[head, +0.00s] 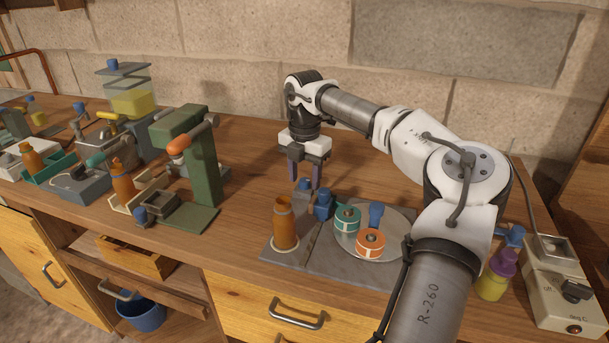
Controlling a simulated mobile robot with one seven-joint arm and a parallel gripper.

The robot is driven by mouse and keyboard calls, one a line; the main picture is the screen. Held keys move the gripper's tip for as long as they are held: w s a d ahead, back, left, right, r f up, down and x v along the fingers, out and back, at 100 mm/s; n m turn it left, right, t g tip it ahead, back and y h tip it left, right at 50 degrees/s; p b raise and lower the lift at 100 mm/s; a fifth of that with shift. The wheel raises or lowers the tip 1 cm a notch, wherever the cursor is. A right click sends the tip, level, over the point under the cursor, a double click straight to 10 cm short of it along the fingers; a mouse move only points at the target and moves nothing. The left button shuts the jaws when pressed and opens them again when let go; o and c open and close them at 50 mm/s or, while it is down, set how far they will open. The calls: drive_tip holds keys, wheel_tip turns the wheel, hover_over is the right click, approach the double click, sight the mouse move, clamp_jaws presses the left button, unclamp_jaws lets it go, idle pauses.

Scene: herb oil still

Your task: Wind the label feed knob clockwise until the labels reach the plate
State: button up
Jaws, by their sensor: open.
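My gripper (304,174) points down above the back of a grey bench unit, its two fingers apart and nothing visibly held. A small blue knob (305,185) is just below and between the fingertips; I cannot tell whether they touch it. A larger blue part (323,201) stands just right of it. Which of them is the label feed knob is not certain. A teal roll (347,219) and an orange roll (370,242), seemingly label rolls, sit on a pale round disc (401,222). A brown bottle (285,224) stands upright at the unit's left. No label strip is clear.
A green press (201,165) with an orange-ended lever stands to the left, beyond some clear bench. A purple and yellow bottle (496,274) and a control box (563,290) are at the right. A stone wall closes the back.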

sight(305, 180)
wheel_tip(305, 180, up, 14)
drive_tip(key=shift+f+b, duration=0.15)
drive_tip(key=shift+b, duration=0.2)
